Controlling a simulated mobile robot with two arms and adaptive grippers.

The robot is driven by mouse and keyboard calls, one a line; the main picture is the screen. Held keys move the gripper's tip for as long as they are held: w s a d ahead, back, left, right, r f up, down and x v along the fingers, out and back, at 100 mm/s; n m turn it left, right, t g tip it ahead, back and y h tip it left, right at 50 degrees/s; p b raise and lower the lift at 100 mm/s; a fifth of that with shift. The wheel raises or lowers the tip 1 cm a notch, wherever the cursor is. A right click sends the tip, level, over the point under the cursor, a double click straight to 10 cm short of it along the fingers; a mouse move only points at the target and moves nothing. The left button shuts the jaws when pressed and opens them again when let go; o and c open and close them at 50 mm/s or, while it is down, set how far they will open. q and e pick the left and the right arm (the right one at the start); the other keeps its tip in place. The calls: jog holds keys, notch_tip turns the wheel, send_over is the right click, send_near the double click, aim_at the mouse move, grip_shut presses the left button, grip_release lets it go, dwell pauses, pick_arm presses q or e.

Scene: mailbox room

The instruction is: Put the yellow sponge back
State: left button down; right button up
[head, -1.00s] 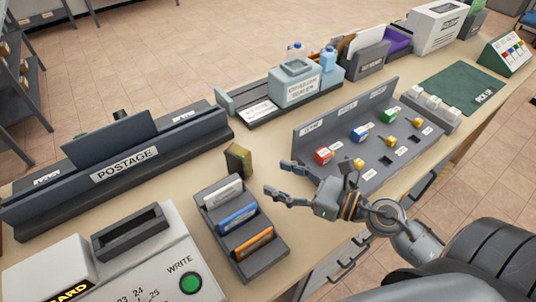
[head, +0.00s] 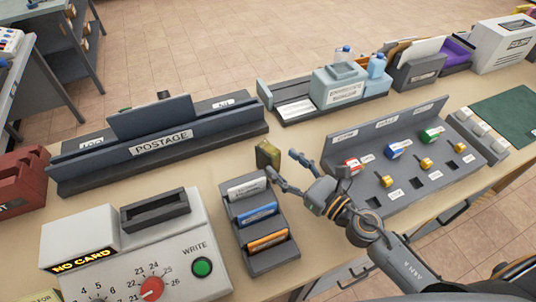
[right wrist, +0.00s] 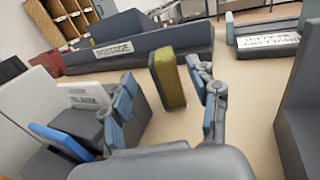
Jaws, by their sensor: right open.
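The yellow sponge (head: 267,154), a small block with a dark side, stands upright on the desk behind the card rack. My right gripper (head: 284,164) is open and empty, with its fingertips close to the sponge. In the right wrist view the sponge (right wrist: 168,78) shows ahead, between the two spread fingers of the right gripper (right wrist: 163,82), nearer the right finger; I cannot tell whether that finger touches it. A light teal dispenser (head: 340,86) stands on a dark tray (head: 303,117) at the back. My left gripper is not in view.
The card rack (head: 271,258) stands just in front of the sponge. The dark postage unit (head: 160,146) is behind left, and the card machine (head: 140,255) front left. A grey sloped panel (head: 395,148) with colored pieces is at right. Bare desk lies between sponge and tray.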

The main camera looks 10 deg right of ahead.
aim_at(277, 155)
jog(key=p+x, duration=0.2)
jog(key=x, duration=0.2)
jog(key=shift+w+r, duration=0.1)
jog(key=shift+w, duration=0.3)
jog(key=shift+w+a, duration=0.15)
jog(key=c, duration=0.9)
jog(key=shift+o, duration=0.2)
